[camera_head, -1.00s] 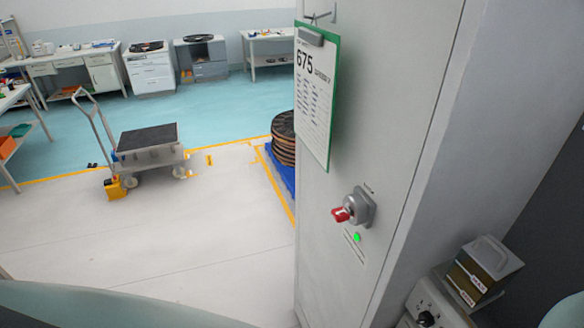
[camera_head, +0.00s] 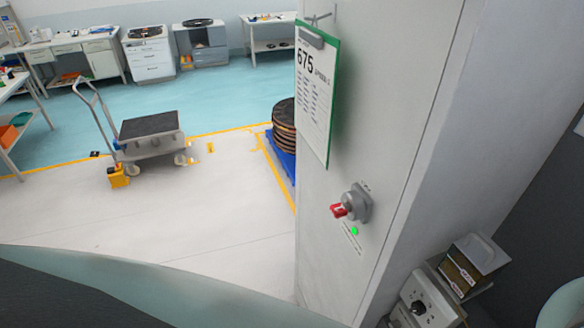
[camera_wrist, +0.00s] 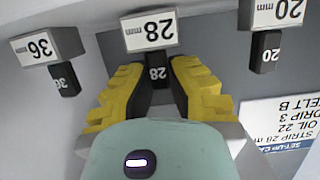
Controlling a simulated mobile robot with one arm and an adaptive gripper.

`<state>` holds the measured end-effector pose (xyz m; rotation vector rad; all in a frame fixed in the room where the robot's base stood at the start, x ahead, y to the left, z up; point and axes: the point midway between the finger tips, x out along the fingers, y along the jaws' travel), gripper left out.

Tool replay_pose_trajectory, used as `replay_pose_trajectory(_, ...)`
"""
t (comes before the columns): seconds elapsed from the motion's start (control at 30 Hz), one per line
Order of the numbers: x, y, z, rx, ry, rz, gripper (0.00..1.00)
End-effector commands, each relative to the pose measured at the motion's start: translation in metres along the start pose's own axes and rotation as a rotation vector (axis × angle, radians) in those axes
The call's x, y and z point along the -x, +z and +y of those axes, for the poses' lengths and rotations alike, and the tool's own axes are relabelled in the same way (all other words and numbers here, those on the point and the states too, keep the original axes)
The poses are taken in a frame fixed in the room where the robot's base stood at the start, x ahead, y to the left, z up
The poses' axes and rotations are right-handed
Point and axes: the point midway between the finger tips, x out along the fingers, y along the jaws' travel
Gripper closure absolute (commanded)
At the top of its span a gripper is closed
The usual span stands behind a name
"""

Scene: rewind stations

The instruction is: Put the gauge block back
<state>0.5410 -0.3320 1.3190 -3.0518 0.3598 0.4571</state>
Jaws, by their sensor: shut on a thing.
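The dark gauge block marked 28 (camera_wrist: 158,73) is between the yellow fingers of my gripper (camera_wrist: 158,82) in the wrist view, where the labels appear upside down. My gripper is shut on it. The block lies right by the grey holder labelled 28 mm (camera_wrist: 150,32); I cannot tell whether it is seated there. A dark block marked 36 (camera_wrist: 64,80) is at the 36 mm holder (camera_wrist: 47,46) on the left. A dark block marked 20 (camera_wrist: 265,52) is at the 20 mm holder (camera_wrist: 274,13) on the right. The head view does not show my gripper or these blocks.
A set-up card (camera_wrist: 288,122) mentioning strip 28 is at the wrist view's right. In the head view, a tall grey cabinet (camera_head: 385,120) with a clipboard (camera_head: 316,95) and red switch (camera_head: 345,208) stands close. A cart (camera_head: 150,135) stands on the open floor to the left.

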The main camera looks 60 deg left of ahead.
Motion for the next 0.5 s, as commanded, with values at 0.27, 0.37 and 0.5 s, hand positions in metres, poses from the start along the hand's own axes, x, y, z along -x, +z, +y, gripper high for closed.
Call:
replay_pose_trajectory(0.27, 0.0002, 0.0005, 0.0009, 0.0, 0.003, 0.002, 1.0)
replay_pose_trajectory(0.37, -0.0006, 0.0028, 0.0008, 0.0, 0.003, 0.001, 1.0)
replay_pose_trajectory(0.5, -0.0012, 0.0041, 0.0005, 0.001, 0.002, 0.0, 0.82)
